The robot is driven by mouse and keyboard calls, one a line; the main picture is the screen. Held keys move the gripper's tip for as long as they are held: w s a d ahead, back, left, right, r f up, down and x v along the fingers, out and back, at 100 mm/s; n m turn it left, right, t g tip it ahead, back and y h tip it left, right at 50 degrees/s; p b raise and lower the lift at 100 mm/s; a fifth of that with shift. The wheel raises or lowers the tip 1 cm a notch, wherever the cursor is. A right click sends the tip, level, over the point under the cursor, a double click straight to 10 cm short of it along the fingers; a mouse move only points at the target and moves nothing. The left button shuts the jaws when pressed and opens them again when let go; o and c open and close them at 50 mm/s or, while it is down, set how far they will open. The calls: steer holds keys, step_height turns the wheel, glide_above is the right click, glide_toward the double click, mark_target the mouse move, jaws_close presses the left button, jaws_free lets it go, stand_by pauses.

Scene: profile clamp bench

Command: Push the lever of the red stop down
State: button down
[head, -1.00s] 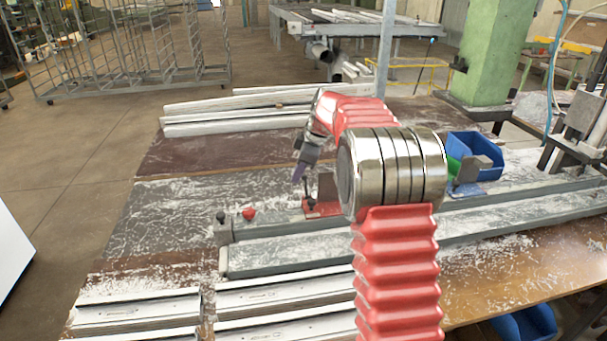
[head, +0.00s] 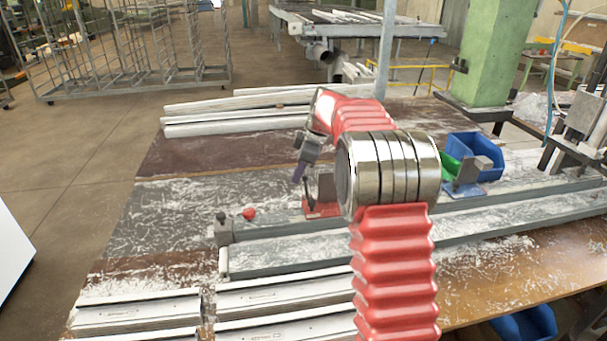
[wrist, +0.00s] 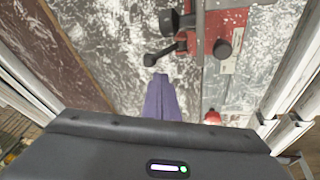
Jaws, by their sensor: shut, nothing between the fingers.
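The red stop (head: 325,208) sits on the grey rail of the bench, partly hidden behind my arm in the head view. In the wrist view its red body (wrist: 222,28) is at the top, right of centre. A dark lever with a round knob (wrist: 151,60) reaches out from its left side. The lever (head: 309,190) also shows in the head view, looking raised. My gripper (head: 297,177) has purple fingers, shut and empty, just left of the stop. In the wrist view the fingertips (wrist: 160,78) appear just below the lever knob; contact cannot be told.
A red knob (head: 249,213) stands left of the stop, near the rail's end. Blue (head: 477,155) and green bins stand to the right. White profiles (head: 235,122) lie at the back and more lie in front. The bench left of the rail is clear apart from shavings.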

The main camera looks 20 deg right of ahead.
stand_by(0.7)
steer(key=s+r, duration=0.9)
stand_by(0.4)
steer(key=shift+w, duration=0.1)
stand_by(0.4)
